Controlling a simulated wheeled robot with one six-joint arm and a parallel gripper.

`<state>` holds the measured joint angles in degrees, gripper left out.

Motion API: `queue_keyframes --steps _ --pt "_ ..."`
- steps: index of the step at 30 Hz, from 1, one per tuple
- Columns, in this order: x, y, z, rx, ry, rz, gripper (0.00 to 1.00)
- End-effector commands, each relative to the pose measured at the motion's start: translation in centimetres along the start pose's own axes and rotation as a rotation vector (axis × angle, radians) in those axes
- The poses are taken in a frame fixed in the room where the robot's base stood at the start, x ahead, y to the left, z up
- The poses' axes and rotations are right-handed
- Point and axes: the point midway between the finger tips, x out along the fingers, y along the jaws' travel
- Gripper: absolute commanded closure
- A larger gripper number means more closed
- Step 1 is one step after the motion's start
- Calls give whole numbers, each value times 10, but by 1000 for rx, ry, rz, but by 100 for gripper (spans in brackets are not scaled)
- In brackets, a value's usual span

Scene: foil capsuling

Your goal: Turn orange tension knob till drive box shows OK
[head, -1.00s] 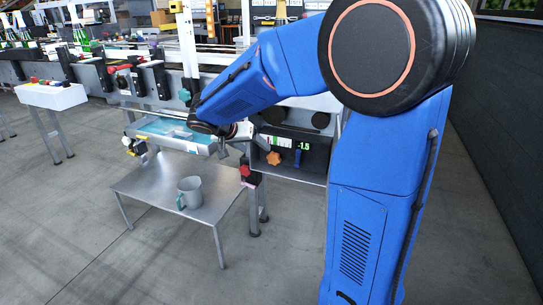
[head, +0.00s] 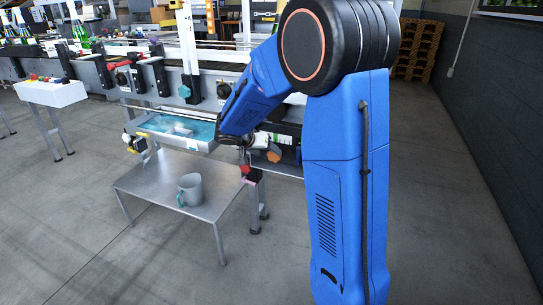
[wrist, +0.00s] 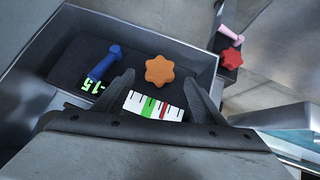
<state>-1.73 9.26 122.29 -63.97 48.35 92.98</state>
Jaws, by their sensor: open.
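The orange tension knob (wrist: 159,69) is star-shaped and sits on the dark panel of the drive box (wrist: 115,30). It also shows in the head view (head: 274,156), just right of my wrist. My gripper (wrist: 163,88) is open and empty, its two dark fingers apart with the knob beyond and between their tips; I cannot tell if they touch it. The green display (wrist: 95,88) shows rotated digits that seem to read -1.5. A white scale with a green band and red mark (wrist: 153,107) lies between the fingers. In the head view my arm hides most of the box.
A blue lever (wrist: 104,63) stands beside the knob. A red knob (wrist: 231,58) and a pink handle (wrist: 229,33) are off to the right. In the head view a blue-lined tray (head: 170,143) and a low table (head: 155,190) with a grey mug (head: 190,189) are left of my arm.

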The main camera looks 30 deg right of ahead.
Motion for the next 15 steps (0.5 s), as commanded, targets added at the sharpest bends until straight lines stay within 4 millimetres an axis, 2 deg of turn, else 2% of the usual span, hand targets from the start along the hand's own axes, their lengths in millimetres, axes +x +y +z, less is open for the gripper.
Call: queue_keyframes --steps 1,6,15 --pt "10 1 0 0 -1 3 36" --pt "33 1 0 -1 -1 2 36" --pt "50 0 0 0 0 0 36"
